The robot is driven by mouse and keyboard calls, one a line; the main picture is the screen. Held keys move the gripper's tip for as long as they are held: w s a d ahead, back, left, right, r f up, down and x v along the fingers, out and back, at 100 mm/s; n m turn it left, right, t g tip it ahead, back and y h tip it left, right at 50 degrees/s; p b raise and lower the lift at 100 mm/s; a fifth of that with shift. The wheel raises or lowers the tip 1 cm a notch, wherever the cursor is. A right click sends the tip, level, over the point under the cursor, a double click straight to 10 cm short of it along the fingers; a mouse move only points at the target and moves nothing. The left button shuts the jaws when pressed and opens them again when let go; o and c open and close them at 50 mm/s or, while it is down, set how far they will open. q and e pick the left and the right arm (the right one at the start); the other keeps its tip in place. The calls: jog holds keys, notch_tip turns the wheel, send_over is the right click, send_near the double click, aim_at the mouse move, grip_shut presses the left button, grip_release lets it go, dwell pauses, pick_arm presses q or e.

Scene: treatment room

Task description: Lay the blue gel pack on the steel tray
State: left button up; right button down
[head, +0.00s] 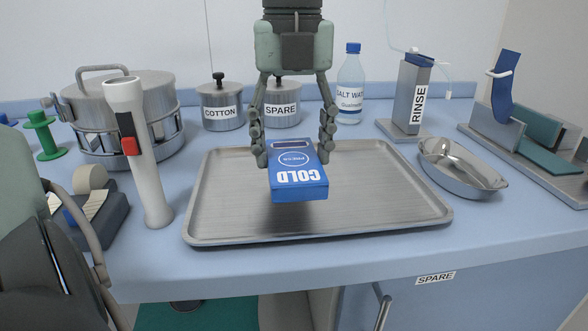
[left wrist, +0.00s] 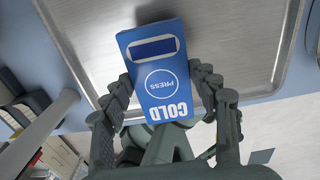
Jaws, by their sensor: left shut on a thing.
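The blue gel pack (head: 298,178) is a flat box marked COLD and PRESS. My left gripper (head: 293,150) is shut on it, with one finger along each side. In the left wrist view the gel pack (left wrist: 155,80) sits between the fingers of the left gripper (left wrist: 165,100). The steel tray (head: 400,208) lies on the blue counter, and the pack is over its middle. A dark shadow shows below the pack's front edge; it looks a little above the tray, but the gap is hard to judge. The tray (left wrist: 235,40) also shows in the left wrist view. My right gripper is not seen.
A white-handled torch-like device (head: 142,160) stands close left of the tray, beside a steel drum (head: 165,95). COTTON (head: 222,112) and SPARE (head: 283,118) jars and a bottle (head: 350,85) stand behind. A steel bowl (head: 460,170) is close right. The tray is otherwise bare.

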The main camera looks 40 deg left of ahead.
aim_at(293, 156)
pick_arm(q)
jog(key=shift+f, duration=1.8)
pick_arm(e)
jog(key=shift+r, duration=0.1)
pick_arm(q)
jog(key=shift+f, duration=0.1)
jog(key=o, duration=1.1)
jog(key=shift+o, duration=1.4)
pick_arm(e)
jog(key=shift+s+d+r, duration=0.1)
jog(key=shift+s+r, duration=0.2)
